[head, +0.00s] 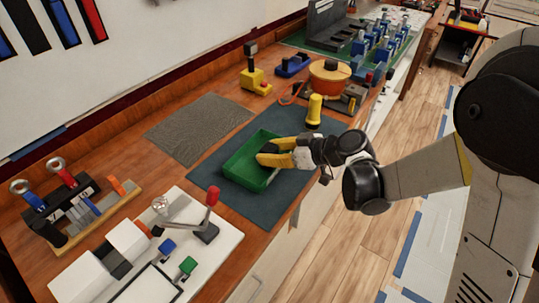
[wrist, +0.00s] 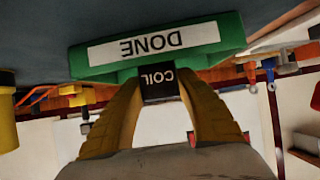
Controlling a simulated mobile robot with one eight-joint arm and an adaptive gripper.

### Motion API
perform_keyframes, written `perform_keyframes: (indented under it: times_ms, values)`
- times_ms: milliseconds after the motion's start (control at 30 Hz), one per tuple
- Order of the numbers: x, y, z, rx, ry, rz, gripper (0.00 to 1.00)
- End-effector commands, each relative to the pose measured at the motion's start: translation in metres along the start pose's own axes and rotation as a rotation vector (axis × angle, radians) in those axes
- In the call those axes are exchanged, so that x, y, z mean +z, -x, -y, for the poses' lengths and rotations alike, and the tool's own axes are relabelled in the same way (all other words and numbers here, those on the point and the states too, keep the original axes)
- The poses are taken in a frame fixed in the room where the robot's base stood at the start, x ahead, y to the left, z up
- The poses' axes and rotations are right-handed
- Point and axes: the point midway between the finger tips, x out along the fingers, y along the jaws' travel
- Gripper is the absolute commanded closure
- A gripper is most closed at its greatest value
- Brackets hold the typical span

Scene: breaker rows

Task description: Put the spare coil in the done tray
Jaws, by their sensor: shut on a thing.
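The done tray (head: 243,181) is a green open tray on a dark blue mat. In the wrist view its green wall (wrist: 232,38) carries a white label reading DONE, upside down. My gripper (head: 262,153) has yellow fingers and is over the tray, toward its right side. In the wrist view my gripper (wrist: 160,92) is shut on the spare coil (wrist: 160,84), a small black block with a white COIL label. The coil is between the fingertips, in front of the tray wall. I cannot tell whether it touches the tray.
A yellow cylinder (head: 314,110) stands just behind the tray on the dark blue mat (head: 222,146). A grey mat (head: 198,127) lies to the left. A white panel with a red-knobbed lever (head: 212,195) is at the front. An orange reel (head: 329,80) stands farther back.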

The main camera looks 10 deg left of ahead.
Motion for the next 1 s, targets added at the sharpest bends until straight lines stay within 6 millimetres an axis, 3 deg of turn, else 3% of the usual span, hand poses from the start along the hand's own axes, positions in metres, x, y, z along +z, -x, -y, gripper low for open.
perform_keyframes:
  times_ms: [267,300,367,733,1000]
  values:
    - [0.002,-0.001,0.000,0.000,0.000,0.000,0.99]
    - [0.002,-0.001,0.000,0.000,0.000,0.000,0.55]
    - [0.001,-0.001,0.000,0.000,0.000,0.000,0.41]
    - [-0.004,0.002,0.000,0.000,0.000,0.000,0.41]
    - [-0.005,0.057,-0.001,0.003,-0.003,0.000,0.41]
